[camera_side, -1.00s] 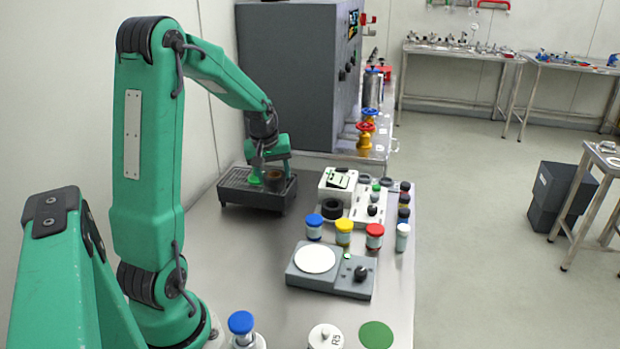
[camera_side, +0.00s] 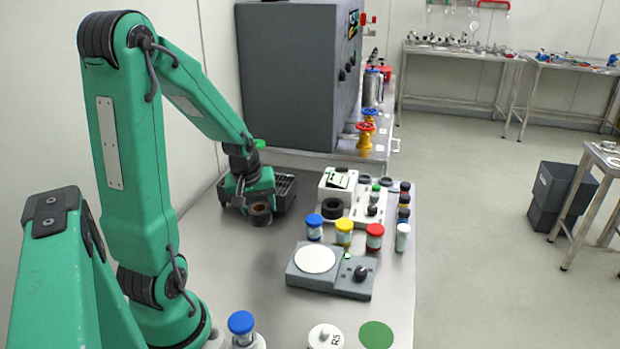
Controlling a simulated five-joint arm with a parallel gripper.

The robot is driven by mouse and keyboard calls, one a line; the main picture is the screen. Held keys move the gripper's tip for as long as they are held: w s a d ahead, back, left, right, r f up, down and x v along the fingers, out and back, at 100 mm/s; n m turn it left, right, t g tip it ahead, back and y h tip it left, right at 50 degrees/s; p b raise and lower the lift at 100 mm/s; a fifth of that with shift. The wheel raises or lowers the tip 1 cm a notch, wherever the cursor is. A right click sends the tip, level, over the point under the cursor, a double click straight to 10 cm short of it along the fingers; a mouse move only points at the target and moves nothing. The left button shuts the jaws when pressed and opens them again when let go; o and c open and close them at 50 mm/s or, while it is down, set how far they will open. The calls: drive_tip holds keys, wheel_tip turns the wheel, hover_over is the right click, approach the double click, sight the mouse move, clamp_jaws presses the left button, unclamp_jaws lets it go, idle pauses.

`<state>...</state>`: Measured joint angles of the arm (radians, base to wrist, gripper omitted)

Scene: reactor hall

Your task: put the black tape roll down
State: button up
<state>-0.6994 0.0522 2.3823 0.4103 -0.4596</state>
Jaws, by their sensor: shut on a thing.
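My gripper (camera_side: 257,204) is shut on a black tape roll (camera_side: 261,218), a dark ring with a brown inner core. It holds the roll in front of the dark ribbed tray (camera_side: 286,196), over the steel bench top. The roll looks close to the bench, but I cannot tell whether it touches. The fingers are small here and partly merge with the roll. A second black ring (camera_side: 331,209) stands to the right, by the white device.
A white device (camera_side: 337,181) and jars with blue (camera_side: 314,220), yellow (camera_side: 344,226) and red (camera_side: 375,230) lids stand to the right. A grey scale (camera_side: 330,275) and a green disc (camera_side: 376,335) are nearer. Bare bench (camera_side: 240,265) lies left of the scale.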

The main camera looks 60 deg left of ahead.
sight(256, 210)
drive_tip(key=shift+f, duration=1.9)
drive_tip(key=shift+f, duration=0.1)
drive_tip(key=shift+f, duration=1.65)
drive_tip(key=o, duration=1)
drive_tip(key=shift+f, duration=0.1)
drive_tip(key=shift+r, duration=0.2)
drive_tip(key=shift+v, duration=5.9)
